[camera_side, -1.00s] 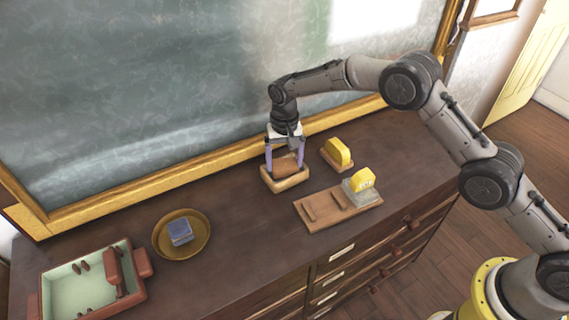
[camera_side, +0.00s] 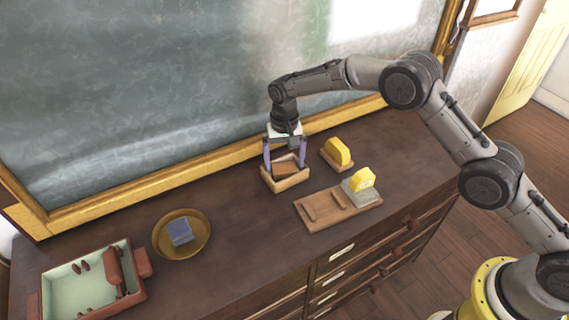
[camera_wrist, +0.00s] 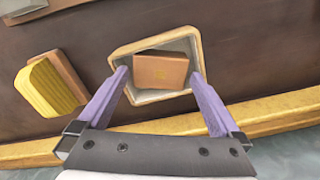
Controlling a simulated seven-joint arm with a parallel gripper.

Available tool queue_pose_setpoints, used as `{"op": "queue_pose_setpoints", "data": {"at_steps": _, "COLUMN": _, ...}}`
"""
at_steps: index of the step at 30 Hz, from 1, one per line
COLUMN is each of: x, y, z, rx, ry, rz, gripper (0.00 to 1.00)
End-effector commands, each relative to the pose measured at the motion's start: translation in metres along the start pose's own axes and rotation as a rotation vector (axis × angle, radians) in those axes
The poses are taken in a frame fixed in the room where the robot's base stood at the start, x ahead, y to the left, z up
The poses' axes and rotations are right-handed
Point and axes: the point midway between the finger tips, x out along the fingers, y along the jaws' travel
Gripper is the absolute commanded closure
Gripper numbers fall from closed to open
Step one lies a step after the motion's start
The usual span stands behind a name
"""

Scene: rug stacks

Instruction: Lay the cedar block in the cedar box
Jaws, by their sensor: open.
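The cedar block (camera_side: 286,169) is a reddish-brown block lying inside the cedar box (camera_side: 286,184), a small open box with pale wooden walls. In the wrist view the block (camera_wrist: 161,70) lies within the walls of the box (camera_wrist: 157,99), slightly turned against them. My gripper (camera_side: 286,165) is over the box with its two purple fingers spread. In the wrist view the fingers (camera_wrist: 160,74) stand apart at either side of the block, with gaps between. Whether the fingertips touch the box walls I cannot tell.
A yellow block on a wooden base (camera_side: 338,153) stands close to the right of the box. A wooden board (camera_side: 322,211) with a grey-and-yellow piece (camera_side: 361,182) lies in front. A brass dish (camera_side: 163,239) with a blue block (camera_side: 180,232) and a red-brown tray (camera_side: 140,291) are left. A chalkboard (camera_side: 160,90) rises behind.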

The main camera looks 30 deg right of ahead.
Motion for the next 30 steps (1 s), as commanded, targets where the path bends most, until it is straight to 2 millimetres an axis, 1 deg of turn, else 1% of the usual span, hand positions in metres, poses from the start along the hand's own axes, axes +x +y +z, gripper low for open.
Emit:
{"op": "queue_pose_setpoints", "data": {"at_steps": 1, "x": -0.011, "y": -0.001, "z": -0.001, "rx": 0.000, "ry": 0.003, "rz": -0.002, "gripper": 0.00}}
{"op": "queue_pose_setpoints", "data": {"at_steps": 3, "x": -0.025, "y": -0.001, "z": -0.001, "rx": 0.000, "ry": 0.005, "rz": -0.004, "gripper": 0.00}}
{"op": "queue_pose_setpoints", "data": {"at_steps": 9, "x": -0.066, "y": -0.001, "z": -0.001, "rx": 0.000, "ry": 0.004, "rz": -0.003, "gripper": 0.00}}
{"op": "queue_pose_setpoints", "data": {"at_steps": 12, "x": -0.084, "y": -0.001, "z": -0.001, "rx": 0.000, "ry": 0.003, "rz": -0.003, "gripper": 0.00}}
{"op": "queue_pose_setpoints", "data": {"at_steps": 15, "x": -0.096, "y": 0.000, "z": -0.001, "rx": 0.000, "ry": 0.002, "rz": -0.001, "gripper": 0.00}}
{"op": "queue_pose_setpoints", "data": {"at_steps": 19, "x": -0.105, "y": 0.000, "z": 0.000, "rx": 0.000, "ry": 0.001, "rz": -0.001, "gripper": 0.00}}
{"op": "queue_pose_setpoints", "data": {"at_steps": 28, "x": -0.108, "y": 0.000, "z": 0.000, "rx": 0.000, "ry": 0.001, "rz": -0.001, "gripper": 0.00}}
{"op": "queue_pose_setpoints", "data": {"at_steps": 30, "x": -0.114, "y": 0.003, "z": 0.001, "rx": -0.003, "ry": 0.005, "rz": -0.004, "gripper": 0.00}}
